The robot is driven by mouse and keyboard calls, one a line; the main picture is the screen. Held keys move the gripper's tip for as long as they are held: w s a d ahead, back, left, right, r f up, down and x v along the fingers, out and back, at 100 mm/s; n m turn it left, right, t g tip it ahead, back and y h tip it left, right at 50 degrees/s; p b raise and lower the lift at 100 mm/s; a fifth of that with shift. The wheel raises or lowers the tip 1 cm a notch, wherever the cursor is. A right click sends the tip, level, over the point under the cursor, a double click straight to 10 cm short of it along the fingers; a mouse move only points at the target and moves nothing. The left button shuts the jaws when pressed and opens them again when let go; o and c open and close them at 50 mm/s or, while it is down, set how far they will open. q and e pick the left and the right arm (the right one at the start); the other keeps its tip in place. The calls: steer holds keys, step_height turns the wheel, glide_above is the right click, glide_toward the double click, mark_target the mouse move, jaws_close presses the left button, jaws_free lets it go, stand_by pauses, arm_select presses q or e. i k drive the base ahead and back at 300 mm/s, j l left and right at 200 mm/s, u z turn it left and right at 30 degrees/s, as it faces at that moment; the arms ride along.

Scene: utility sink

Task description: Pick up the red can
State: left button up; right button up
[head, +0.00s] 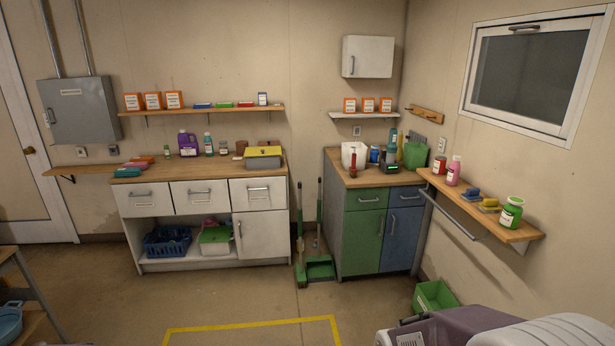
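A small red can (439,165) with a pale label stands upright on the wooden wall shelf (520,232) at the right. It is at the shelf's far end, just left of a pink bottle (454,171). Neither of my grippers shows in the head view.
A green bin (434,297) and a grey and white object (450,328) are on the right. The middle floor is clear.

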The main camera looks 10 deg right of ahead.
mark_target(440, 161)
steer(key=i+z, duration=0.2)
steer(key=i, duration=0.3)
steer(key=i+z, duration=0.2)
steer(key=i, duration=0.3)
steer(key=i+j+z, duration=0.2)
steer(key=i, duration=0.3)
steer(key=i+j+z, duration=0.2)
steer(key=i, duration=0.3)
steer(key=i+j+z, duration=0.2)
steer(key=i, duration=0.25)
